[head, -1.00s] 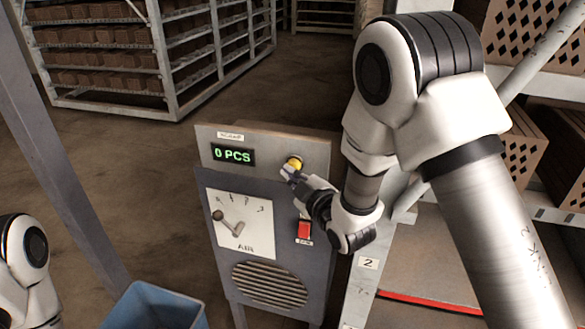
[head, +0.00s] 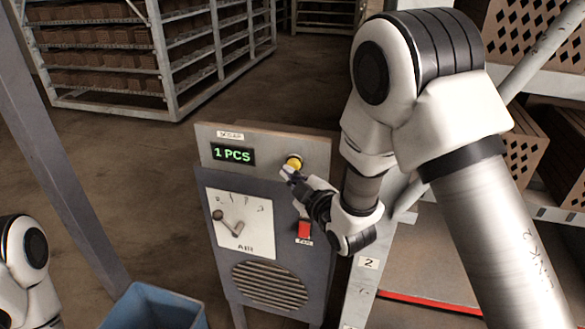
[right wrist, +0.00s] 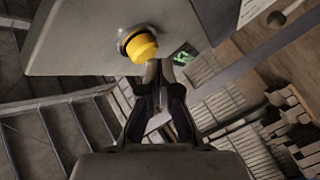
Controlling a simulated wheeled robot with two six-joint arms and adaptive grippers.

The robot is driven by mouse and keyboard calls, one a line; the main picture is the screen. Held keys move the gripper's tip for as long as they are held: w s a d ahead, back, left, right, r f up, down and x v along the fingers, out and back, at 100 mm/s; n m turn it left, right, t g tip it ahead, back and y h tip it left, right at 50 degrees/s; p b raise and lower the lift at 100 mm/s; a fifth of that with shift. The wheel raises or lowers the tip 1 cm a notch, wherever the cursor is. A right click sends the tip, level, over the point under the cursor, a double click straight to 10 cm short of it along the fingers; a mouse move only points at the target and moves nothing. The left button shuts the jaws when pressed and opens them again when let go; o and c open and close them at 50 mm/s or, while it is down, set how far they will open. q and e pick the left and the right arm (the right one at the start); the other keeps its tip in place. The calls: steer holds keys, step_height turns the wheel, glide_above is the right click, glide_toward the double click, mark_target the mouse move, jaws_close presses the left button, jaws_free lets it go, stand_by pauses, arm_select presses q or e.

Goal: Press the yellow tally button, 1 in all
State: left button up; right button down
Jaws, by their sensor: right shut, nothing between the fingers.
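The yellow tally button (head: 293,163) sits in a round collar at the upper right of the grey panel (head: 315,155). It also shows in the right wrist view (right wrist: 141,46), just above my fingertips. The green display (head: 233,154) on the panel reads 1 PCS. My right gripper (head: 287,173) is shut and empty, its tips at the lower edge of the button; I cannot tell whether they touch it. In the right wrist view my gripper (right wrist: 158,72) has its fingertips together. My left gripper is out of view; only part of my left arm shows at the lower left.
Below the button are a red switch (head: 304,229) and an AIR dial with a lever (head: 239,224). A blue bin (head: 152,308) stands at the lower left. Racks of bricks (head: 100,60) stand behind, and more hollow bricks (head: 515,150) are at the right.

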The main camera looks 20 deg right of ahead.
steer(key=shift+s+a, duration=0.25)
steer(key=shift+s, duration=0.1)
steer(key=s+a, duration=0.2)
steer(key=s, duration=0.2)
steer(key=shift+s+a+b, duration=0.1)
steer(key=shift+a+b, duration=0.3)
stand_by(0.5)
